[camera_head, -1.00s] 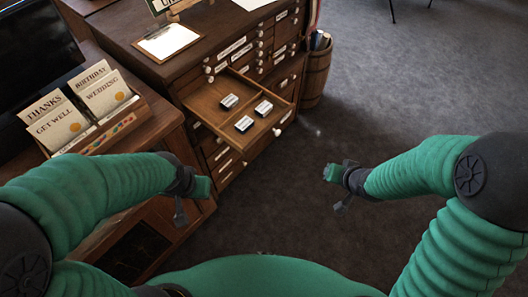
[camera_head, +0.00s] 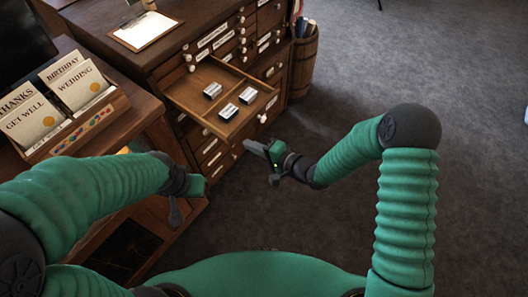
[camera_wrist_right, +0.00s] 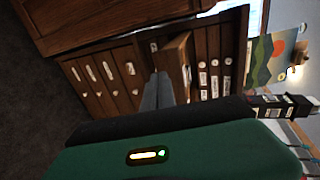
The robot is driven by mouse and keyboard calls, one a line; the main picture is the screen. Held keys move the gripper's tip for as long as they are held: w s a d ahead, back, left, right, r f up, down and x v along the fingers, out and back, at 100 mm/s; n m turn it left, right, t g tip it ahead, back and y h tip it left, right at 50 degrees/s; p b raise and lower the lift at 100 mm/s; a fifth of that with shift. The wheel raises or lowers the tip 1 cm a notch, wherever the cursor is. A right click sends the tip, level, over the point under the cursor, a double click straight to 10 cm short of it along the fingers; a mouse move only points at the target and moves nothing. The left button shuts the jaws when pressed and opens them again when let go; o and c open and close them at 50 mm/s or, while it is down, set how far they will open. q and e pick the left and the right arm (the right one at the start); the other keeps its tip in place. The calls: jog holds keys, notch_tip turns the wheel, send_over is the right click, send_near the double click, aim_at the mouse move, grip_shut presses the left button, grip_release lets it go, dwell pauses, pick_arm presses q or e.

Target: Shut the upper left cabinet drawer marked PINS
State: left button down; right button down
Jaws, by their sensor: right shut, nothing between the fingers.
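The wooden cabinet (camera_head: 165,62) stands at the top centre of the head view, with rows of labelled drawers and white knobs. One upper left drawer (camera_head: 185,97) is pulled out and holds several small labelled boxes; I cannot read its label. It also shows in the right wrist view (camera_wrist_right: 176,52), edge-on beyond the fingers. My right gripper (camera_head: 252,148) is shut and empty, apart from the drawer and in front of its front panel. My left gripper (camera_head: 203,186) is at the lower left, beside the card table; its fingers are too unclear to judge.
A card rack (camera_head: 75,122) sits on a wooden side table (camera_head: 150,103) at the left. A clipboard (camera_head: 146,30) lies on the cabinet top. A wooden barrel (camera_head: 303,65) stands right of the cabinet. Carpet floor (camera_head: 400,70) on the right is clear.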

jog(key=shift+w+a, duration=0.6)
jog(key=shift+a, duration=0.1)
jog(key=shift+w+a, duration=0.1)
jog(key=shift+a, duration=0.45)
